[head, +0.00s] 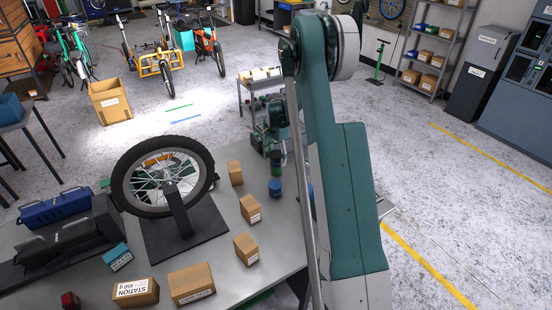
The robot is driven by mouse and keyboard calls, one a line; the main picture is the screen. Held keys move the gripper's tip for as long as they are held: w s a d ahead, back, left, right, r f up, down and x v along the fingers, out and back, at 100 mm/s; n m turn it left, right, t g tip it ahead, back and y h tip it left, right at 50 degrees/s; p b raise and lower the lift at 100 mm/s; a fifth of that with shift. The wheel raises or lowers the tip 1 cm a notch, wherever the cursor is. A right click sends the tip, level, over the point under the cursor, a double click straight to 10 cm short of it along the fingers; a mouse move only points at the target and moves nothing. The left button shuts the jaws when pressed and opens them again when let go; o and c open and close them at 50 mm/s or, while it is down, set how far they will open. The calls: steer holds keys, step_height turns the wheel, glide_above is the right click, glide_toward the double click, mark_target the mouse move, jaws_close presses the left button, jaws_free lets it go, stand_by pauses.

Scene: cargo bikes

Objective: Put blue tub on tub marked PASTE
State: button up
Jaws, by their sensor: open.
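A small blue tub (275,188) stands upright on the grey workbench (222,226), right of the wheel and the cardboard boxes. My gripper (276,175) is directly above it, pointing down, with its tip close to the tub's top. The fingers are small and dark here, and I cannot tell whether they touch the tub. Another blue thing (310,191) shows only as a sliver beside my arm, which hides most of it. No PASTE label can be read in this view, so I cannot tell which tub bears it.
A spoked wheel (125,182) stands on a dark stand at the bench's left. A blue toolbox (55,207) is at the far left. A small cart (244,98) with boxes stands behind the bench.

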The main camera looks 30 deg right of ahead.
mark_target(276, 154)
step_height(276, 154, up, 12)
stand_by(0.6)
steer(key=shift+f, duration=0.1)
stand_by(0.4)
steer(key=s+a+r+n+t, duration=0.3)
steer(key=s+a+r+n, duration=0.4)
steer(key=s+a+r, duration=1.25)
steer(key=s+a+n+t, duration=0.1)
steer(key=s+a+n, duration=0.2)
steer(key=s, duration=0.5)
steer(key=s+a+n+t, duration=0.1)
steer(key=s+a+n, duration=0.2)
steer(key=s+a, duration=0.3)
steer(key=s+a+f+n+t, duration=0.1)
steer(key=s+a, duration=0.4)
steer(key=s, duration=0.6)
steer(key=shift+n+t, duration=0.6)
steer(key=shift+n, duration=0.3)
